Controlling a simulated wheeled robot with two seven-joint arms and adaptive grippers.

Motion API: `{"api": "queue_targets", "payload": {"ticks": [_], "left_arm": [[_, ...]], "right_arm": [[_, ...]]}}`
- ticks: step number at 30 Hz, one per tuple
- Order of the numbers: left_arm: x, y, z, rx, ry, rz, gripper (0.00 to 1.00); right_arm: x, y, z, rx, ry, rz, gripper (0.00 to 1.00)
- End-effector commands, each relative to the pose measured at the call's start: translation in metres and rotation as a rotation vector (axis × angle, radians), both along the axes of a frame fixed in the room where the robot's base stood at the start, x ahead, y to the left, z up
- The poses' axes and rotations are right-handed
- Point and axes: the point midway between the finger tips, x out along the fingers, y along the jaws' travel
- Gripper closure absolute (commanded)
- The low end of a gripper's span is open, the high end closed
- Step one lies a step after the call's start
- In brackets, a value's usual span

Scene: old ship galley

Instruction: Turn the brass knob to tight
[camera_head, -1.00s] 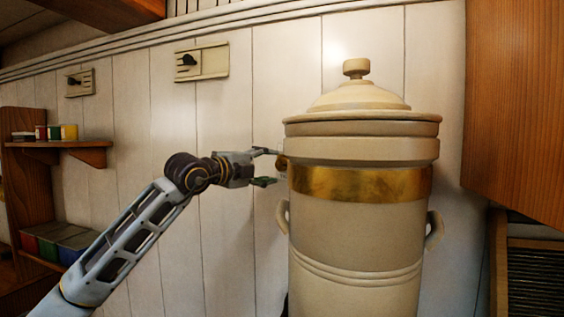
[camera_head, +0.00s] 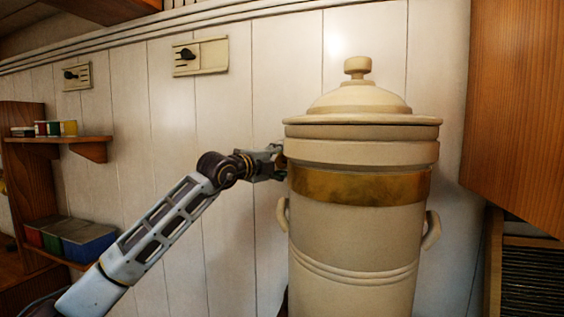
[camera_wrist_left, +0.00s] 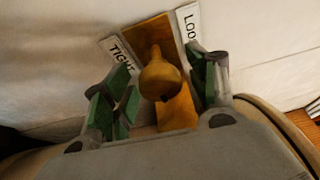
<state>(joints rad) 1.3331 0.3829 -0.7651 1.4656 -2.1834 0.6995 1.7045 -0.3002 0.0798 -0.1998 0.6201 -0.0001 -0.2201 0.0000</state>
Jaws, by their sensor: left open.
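The brass knob (camera_wrist_left: 160,82) shows in the left wrist view on a brass plate (camera_wrist_left: 178,113). A narrow brass part of it points up, between a "TIGHT" label (camera_wrist_left: 120,50) at left and a partly hidden label reading "LOO" (camera_wrist_left: 188,24) at right. My left gripper (camera_wrist_left: 165,68) is open, with green-padded fingers on both sides of the knob; contact cannot be told. In the head view my left gripper (camera_head: 272,162) is at the left side of the large cream urn (camera_head: 350,235), near its brass band (camera_head: 360,188), and hides most of the knob. My right gripper is not in view.
The urn has side handles (camera_head: 433,231) and a knobbed lid (camera_head: 358,95). A wooden cabinet (camera_head: 515,110) hangs at right. A shelf (camera_head: 85,145) with small tins is at left. Two latch plates (camera_head: 207,58) are on the panelled wall. Free room lies left of the urn.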

Motion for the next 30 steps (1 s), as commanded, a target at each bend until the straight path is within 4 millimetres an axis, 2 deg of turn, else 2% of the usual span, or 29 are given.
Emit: {"api": "queue_targets", "payload": {"ticks": [3, 14, 30], "left_arm": [[-0.0001, 0.0, -0.0001, 0.0, 0.0, 0.0, 0.42], [-0.0002, 0.0001, -0.0002, 0.0, 0.0, 0.0, 0.88], [-0.0001, -0.0001, -0.0011, 0.088, -0.028, 0.0, 0.89]], "right_arm": [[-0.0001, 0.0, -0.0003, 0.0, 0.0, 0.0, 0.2], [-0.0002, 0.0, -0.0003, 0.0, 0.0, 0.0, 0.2], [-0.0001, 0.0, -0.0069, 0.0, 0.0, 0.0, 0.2]]}}
